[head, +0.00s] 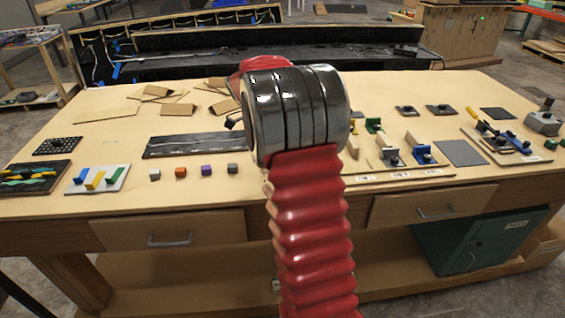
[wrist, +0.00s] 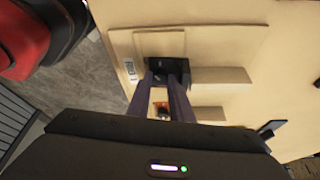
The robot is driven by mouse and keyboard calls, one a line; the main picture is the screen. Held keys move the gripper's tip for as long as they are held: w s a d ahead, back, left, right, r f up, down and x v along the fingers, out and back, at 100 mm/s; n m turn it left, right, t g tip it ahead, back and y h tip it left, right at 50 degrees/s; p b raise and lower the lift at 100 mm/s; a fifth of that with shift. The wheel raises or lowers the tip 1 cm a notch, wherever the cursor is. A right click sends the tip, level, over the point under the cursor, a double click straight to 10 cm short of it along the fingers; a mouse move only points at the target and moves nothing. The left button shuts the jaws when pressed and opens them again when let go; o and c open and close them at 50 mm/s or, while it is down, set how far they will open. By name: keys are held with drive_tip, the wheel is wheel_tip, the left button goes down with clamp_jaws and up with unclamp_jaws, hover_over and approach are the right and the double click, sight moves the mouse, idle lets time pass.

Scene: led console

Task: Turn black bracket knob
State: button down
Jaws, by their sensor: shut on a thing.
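In the wrist view, the black bracket (wrist: 166,68) sits on a pale wooden board (wrist: 122,42) with a white label. My gripper (wrist: 167,84) reaches to the bracket, its two dark fingers close together at it. The gripper is shut on the knob, which is mostly hidden by the fingertips, so its turn angle cannot be told. A small orange patch shows between the fingers, nearer the wrist. In the head view, my red arm hides the gripper and the black bracket.
In the wrist view, wooden blocks (wrist: 222,77) lie right of the bracket. In the head view, a blue bracket (head: 422,154) and a grey bracket (head: 386,158) stand right of my arm. Small coloured cubes, including an orange one (head: 181,173), sit left on the wooden table (head: 110,135).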

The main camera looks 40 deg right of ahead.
drive_tip(key=m, duration=0.2)
drive_tip(key=m+y, duration=0.1)
drive_tip(key=m, duration=0.1)
drive_tip(key=m+g+y, duration=0.1)
drive_tip(key=m, duration=0.1)
drive_tip(key=shift+w+d+r+m, duration=0.2)
drive_tip(key=shift+w+d+m, duration=0.1)
drive_tip(key=shift+d, duration=0.05)
drive_tip(key=c, duration=1.8)
unclamp_jaws()
drive_tip(key=shift+c, duration=0.2)
drive_tip(key=v, duration=1.3)
drive_tip(key=shift+r, duration=0.3)
drive_tip(key=shift+w+d, duration=0.1)
